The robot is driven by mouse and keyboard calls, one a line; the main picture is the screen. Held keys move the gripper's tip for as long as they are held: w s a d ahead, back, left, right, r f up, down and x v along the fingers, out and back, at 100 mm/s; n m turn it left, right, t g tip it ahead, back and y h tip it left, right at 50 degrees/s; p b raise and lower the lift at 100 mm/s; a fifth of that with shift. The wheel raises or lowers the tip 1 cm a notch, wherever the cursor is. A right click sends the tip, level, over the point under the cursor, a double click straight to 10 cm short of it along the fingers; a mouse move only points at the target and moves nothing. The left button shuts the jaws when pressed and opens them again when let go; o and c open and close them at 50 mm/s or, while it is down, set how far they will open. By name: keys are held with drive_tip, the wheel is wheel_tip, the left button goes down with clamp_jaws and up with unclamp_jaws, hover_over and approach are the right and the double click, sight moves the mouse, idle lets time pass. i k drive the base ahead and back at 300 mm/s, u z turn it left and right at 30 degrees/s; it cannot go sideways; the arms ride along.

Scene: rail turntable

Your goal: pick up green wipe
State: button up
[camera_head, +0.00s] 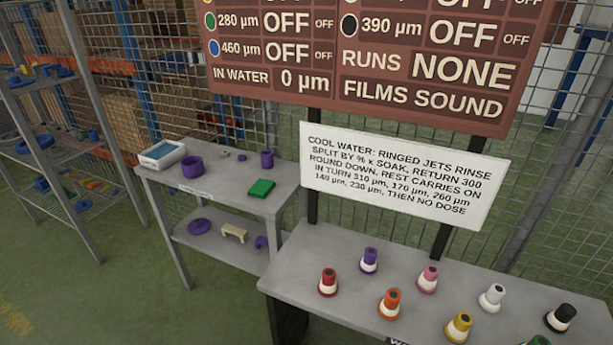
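A green wipe (261,189), a small flat green pad, lies on the top of a grey side table (219,182) left of the picture's middle. It lies near the table's right front part, in front of a purple cup-like piece (267,158). Nothing lies on top of it. My gripper does not show in this view.
A white tray with blue contents (162,154) and a purple pot (192,166) share the table. Its lower shelf holds purple and beige pieces. A grey bench (330,255) with several coloured nozzles stands at right. Sign boards (400,175) rise behind. Green floor lies open at front left.

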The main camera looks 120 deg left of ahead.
sight(262, 188)
drive_tip(key=u, duration=4.35)
drive_tip(key=k, duration=1.2)
drive_tip(key=u, duration=0.8)
drive_tip(key=i, duration=1.65)
drive_tip(key=z, duration=1.15)
drive_tip(key=i, duration=0.95)
drive_tip(key=z, duration=0.8)
